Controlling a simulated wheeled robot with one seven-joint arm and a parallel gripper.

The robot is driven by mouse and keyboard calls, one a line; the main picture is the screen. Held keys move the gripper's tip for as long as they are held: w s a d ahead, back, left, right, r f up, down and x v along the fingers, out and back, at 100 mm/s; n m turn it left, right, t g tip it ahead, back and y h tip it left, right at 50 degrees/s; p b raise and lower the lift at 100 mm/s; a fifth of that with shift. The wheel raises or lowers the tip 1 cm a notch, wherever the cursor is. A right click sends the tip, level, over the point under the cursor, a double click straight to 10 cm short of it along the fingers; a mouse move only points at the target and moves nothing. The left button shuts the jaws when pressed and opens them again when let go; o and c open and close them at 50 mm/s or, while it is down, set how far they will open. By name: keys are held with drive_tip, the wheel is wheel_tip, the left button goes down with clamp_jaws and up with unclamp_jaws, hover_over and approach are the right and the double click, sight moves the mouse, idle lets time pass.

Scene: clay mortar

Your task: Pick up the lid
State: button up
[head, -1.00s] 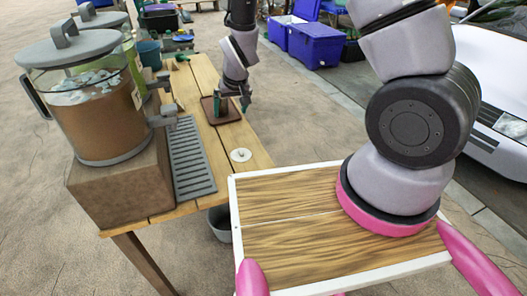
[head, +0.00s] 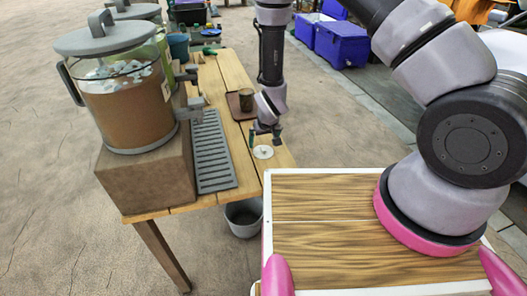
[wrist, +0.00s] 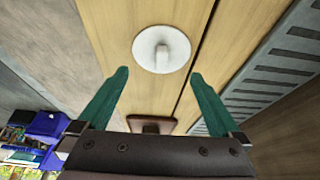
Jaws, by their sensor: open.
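The lid (head: 263,153) is a small white disc with a raised knob in the middle. It lies flat on the wooden table (head: 232,70), near the end closest to me. The wrist view also shows the lid (wrist: 150,62), just beyond my fingertips and centred between them. My gripper (head: 266,133) is over the table close to the lid, pointing down. In the wrist view its green fingers (wrist: 160,73) are spread open with nothing between them. I cannot tell how high they are above the lid.
A drip tray (head: 213,150) lies left of the lid. Two drink dispensers stand further left, the nearer one (head: 127,100) on a brown block (head: 145,175). A cup (head: 246,100) stands on a dark mat (head: 233,110) behind the gripper. A grey bucket (head: 243,218) is below the table's end.

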drive_tip(key=x, duration=0.2)
drive_tip(key=shift+w+f, duration=0.15)
drive_tip(key=shift+f, duration=0.05)
drive_tip(key=c, duration=1)
drive_tip(key=shift+r, duration=0.15)
